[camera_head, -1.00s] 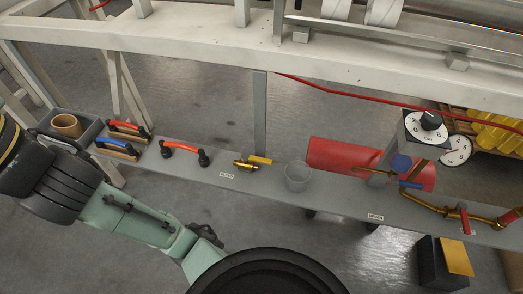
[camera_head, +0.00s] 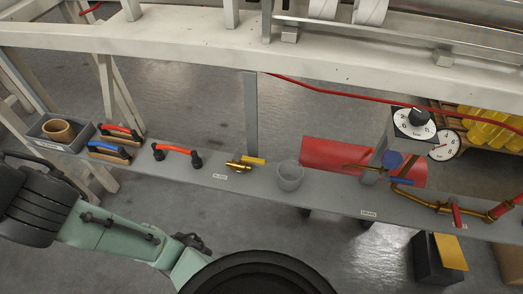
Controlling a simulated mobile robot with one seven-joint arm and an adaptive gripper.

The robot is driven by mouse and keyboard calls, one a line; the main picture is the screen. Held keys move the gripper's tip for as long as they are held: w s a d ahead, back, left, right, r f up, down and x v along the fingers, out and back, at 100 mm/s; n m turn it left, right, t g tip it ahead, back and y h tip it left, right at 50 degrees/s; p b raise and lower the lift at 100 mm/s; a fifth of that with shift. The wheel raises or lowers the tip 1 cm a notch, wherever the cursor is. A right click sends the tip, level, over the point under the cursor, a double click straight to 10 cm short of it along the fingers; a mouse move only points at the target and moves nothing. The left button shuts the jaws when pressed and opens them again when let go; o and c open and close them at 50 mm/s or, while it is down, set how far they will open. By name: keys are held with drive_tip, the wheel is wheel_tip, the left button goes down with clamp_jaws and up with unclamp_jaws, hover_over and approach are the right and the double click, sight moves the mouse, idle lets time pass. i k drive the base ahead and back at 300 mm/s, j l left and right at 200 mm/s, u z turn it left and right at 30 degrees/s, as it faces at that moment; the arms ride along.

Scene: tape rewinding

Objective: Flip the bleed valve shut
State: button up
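A small brass valve (camera_head: 238,166) with a yellow handle (camera_head: 254,160) sits on the grey shelf (camera_head: 325,196), left of the clear cup. The handle points right, roughly in line with the valve body. A small white label (camera_head: 219,177) lies in front of it; its text looks like "BLEED" but is small. My pale green arm reaches in from the lower left, well short of the valve. My gripper's fingers are not visible in this view.
A clear cup (camera_head: 290,176) stands right of the valve. Handled tools (camera_head: 177,150) lie left of it. A grey bin (camera_head: 45,143) holds a brown ring (camera_head: 59,130). Brass piping (camera_head: 420,198) and a dial gauge (camera_head: 414,123) are on the right. A white beam (camera_head: 300,67) crosses above the shelf.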

sight(238, 157)
drive_tip(key=k+l, duration=0.15)
drive_tip(key=l, duration=0.25)
drive_tip(key=k+l+u, duration=0.1)
drive_tip(key=l, duration=0.3)
drive_tip(key=k+l, duration=0.15)
drive_tip(key=l, duration=0.2)
drive_tip(key=k+l, duration=0.15)
drive_tip(key=l, duration=0.25)
drive_tip(key=i+j, duration=0.15)
drive_tip(key=i, duration=0.25)
drive_tip(key=u, duration=0.05)
